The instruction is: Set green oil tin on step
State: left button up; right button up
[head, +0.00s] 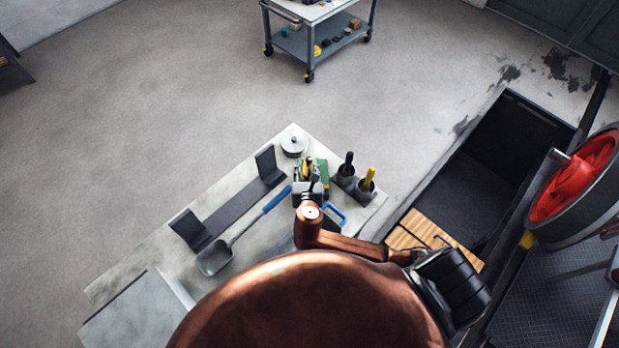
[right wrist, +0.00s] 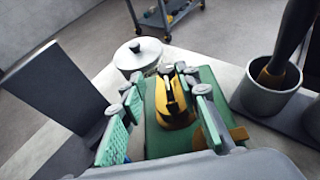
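The green oil tin (right wrist: 160,139) with a yellow and black top stands on the pale bench. It also shows in the head view (head: 323,172), partly covered by my gripper. My right gripper (right wrist: 165,122) is over the tin, with its teal-padded fingers spread to either side. A gap shows between the left finger and the tin; I cannot tell whether the right finger touches it. In the head view my right gripper (head: 310,180) is at the bench's far right part. My left gripper is not in view.
A lidded pot (head: 294,142), a dark bracket with upright ends (head: 232,211), a blue-handled shovel (head: 215,258) and two grey cups (head: 366,190) with handles sticking up crowd the bench (head: 135,265). A red wheel-like part (head: 575,185) stands far right. A trolley (head: 318,38) stands behind.

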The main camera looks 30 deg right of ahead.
jog(key=shift+a, duration=0.15)
jog(key=shift+c, duration=1.2)
jog(key=shift+s+d, duration=0.3)
jog(key=shift+d, duration=0.25)
jog(key=c, duration=0.3)
jog(key=shift+r, duration=0.1)
grip_shut()
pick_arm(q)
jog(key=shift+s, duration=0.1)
pick_arm(e)
jog(key=shift+a, duration=0.1)
jog(key=shift+w, duration=0.1)
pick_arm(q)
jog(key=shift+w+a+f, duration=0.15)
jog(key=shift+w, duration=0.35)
pick_arm(e)
jog(key=shift+w+a, duration=0.1)
jog(key=shift+a, duration=0.15)
